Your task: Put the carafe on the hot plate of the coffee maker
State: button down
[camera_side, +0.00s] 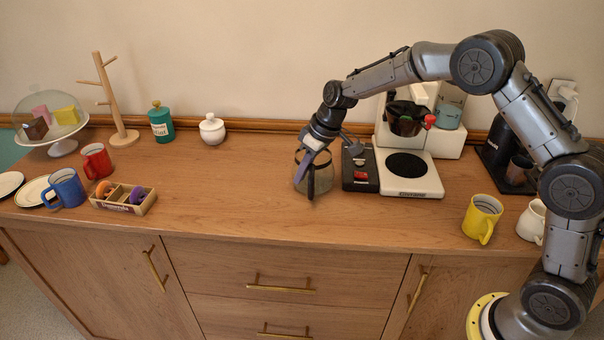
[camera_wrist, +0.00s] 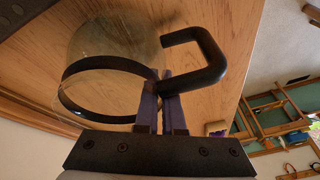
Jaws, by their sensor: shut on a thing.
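The glass carafe (camera_side: 318,172) stands on the wooden counter just left of the coffee maker. It has a dark handle and a dark band. My gripper (camera_side: 308,165) is at the carafe from above; in the wrist view my gripper (camera_wrist: 173,100) has its two fingers closed on the black handle (camera_wrist: 212,60), beside the clear body of the carafe (camera_wrist: 105,85). The coffee maker (camera_side: 408,150) is white, with a black round hot plate (camera_side: 407,165) that is bare. A dark filter basket (camera_side: 404,122) hangs above the plate. Whether the carafe's base touches the counter is hard to tell.
The black control panel (camera_side: 360,168) with a red switch lies between carafe and hot plate. A yellow mug (camera_side: 482,218) and a black machine (camera_side: 508,152) stand to the right. Mugs, a wooden box (camera_side: 124,198) and jars stand to the left. The front middle counter is clear.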

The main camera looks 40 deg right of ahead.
aim_at(320, 172)
jog(key=shift+f, duration=0.15)
jog(key=shift+f, duration=0.2)
jog(key=c, duration=1)
grip_release()
jog(key=shift+c, duration=0.2)
jog(key=v, duration=1.2)
jog(key=shift+r, duration=0.2)
